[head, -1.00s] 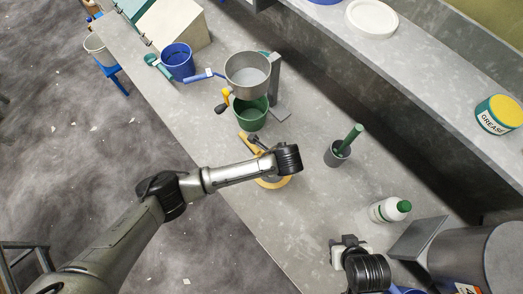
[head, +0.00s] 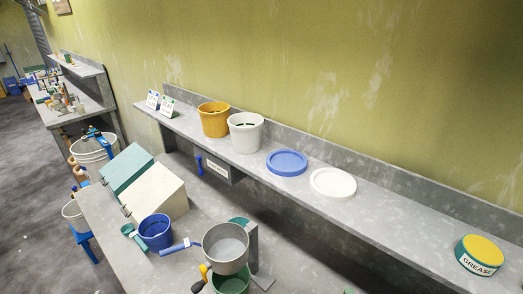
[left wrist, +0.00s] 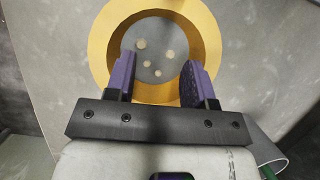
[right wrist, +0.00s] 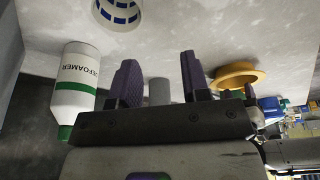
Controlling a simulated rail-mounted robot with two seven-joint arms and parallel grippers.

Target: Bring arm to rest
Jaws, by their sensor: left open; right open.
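My left gripper (left wrist: 157,68) is open and empty in the left wrist view. It hangs over a yellow round dish (left wrist: 97,45), whose grey inside shows several pale round spots between the fingers. My right gripper (right wrist: 158,62) is open and empty in the right wrist view. A white bottle (right wrist: 76,85) lettered DEFOAMER, with a green cap, is left of its fingers. The yellow dish (right wrist: 240,72) is beyond them to the right. Neither gripper shows in the head view now, so the overall pose of the arms is hidden.
In the head view, a metal pot (head: 226,262) stands above a green pail (head: 231,284), beside a blue pail (head: 156,231). The shelf (head: 385,222) holds yellow and white pails, two lids and a grease tub (head: 480,254). A grey cup (right wrist: 159,90) shows between my right fingers.

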